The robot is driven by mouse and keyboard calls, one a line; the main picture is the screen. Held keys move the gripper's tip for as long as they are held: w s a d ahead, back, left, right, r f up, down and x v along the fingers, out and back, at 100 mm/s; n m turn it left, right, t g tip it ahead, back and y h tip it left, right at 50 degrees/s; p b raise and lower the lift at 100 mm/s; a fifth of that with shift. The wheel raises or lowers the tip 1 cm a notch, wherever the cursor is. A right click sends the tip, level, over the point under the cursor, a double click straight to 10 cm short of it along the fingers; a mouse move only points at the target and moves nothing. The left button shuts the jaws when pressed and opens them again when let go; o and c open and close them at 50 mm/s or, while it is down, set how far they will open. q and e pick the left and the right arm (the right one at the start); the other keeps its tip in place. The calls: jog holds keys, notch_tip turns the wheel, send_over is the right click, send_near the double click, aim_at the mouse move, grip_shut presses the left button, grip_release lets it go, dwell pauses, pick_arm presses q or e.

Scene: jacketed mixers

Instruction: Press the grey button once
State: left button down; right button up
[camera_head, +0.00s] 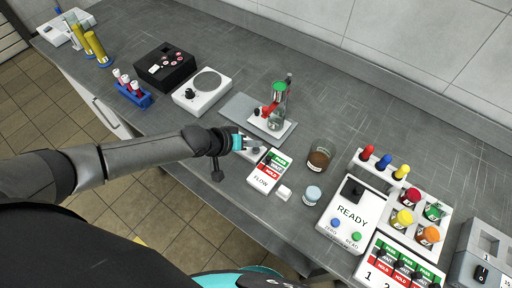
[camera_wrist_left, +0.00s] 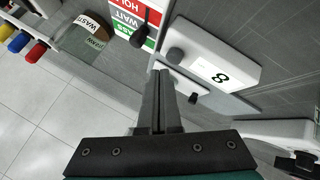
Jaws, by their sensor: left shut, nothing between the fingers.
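A grey round button (camera_wrist_left: 176,55) sits on a white box (camera_wrist_left: 215,60) labelled 8, just beyond and right of the fingertips. I cannot tell whether the fingertips touch the box. In the head view the gripper partly covers this area. A small white unit with a dark knob (camera_wrist_left: 193,97) lies right of the fingers. My right gripper is not in view.
A brown jar (camera_head: 320,155) and a READY box (camera_head: 350,215) stand to the right. A white stirrer plate (camera_head: 203,92) and black box (camera_head: 166,66) stand to the left.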

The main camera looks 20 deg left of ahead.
pick_arm(q)
jog(key=shift+f, duration=0.1)
jog(key=shift+f+b, duration=0.3)
jog(key=shift+f, duration=0.05)
jog(key=shift+f+b, duration=0.3)
jog(key=shift+f, duration=0.15)
dwell(0.6)
jog(key=shift+r, duration=0.1)
jog(key=shift+r+p, duration=0.75)
jog(key=shift+p, duration=0.15)
notch_tip(320, 180, up, 5)
jog(key=p, duration=0.5)
